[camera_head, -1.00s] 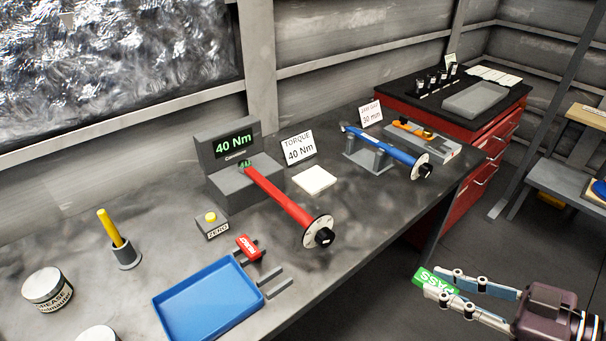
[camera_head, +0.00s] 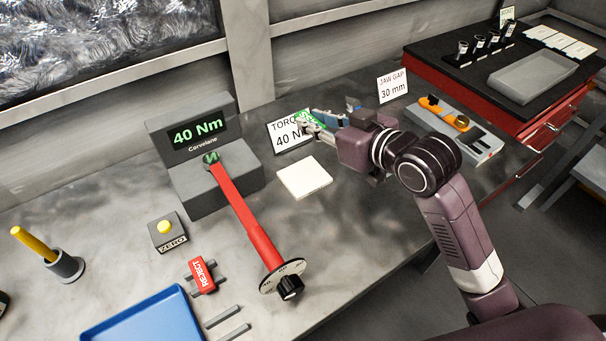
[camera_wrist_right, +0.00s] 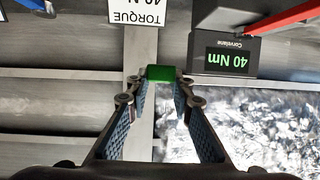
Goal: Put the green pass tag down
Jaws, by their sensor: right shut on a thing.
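The green pass tag (camera_head: 301,117) is held between the fingertips of my right gripper (camera_head: 313,122), in the air above the bench. In the head view it overlaps the torque 40 Nm sign (camera_head: 288,134) and hides part of its lettering. In the right wrist view the tag (camera_wrist_right: 161,73) sits edge-on between the two fingertips (camera_wrist_right: 161,84). A white square pad (camera_head: 304,177) lies on the bench below and in front of the sign, with nothing on it. My left gripper is in neither view.
The grey tester (camera_head: 205,175) with a red torque wrench (camera_head: 245,215) stands left of the pad. A red reject tag (camera_head: 202,276) rests on a grey rack near the blue tray (camera_head: 148,322). The jaw gap sign (camera_head: 393,86) and orange caliper (camera_head: 445,112) are right of my gripper.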

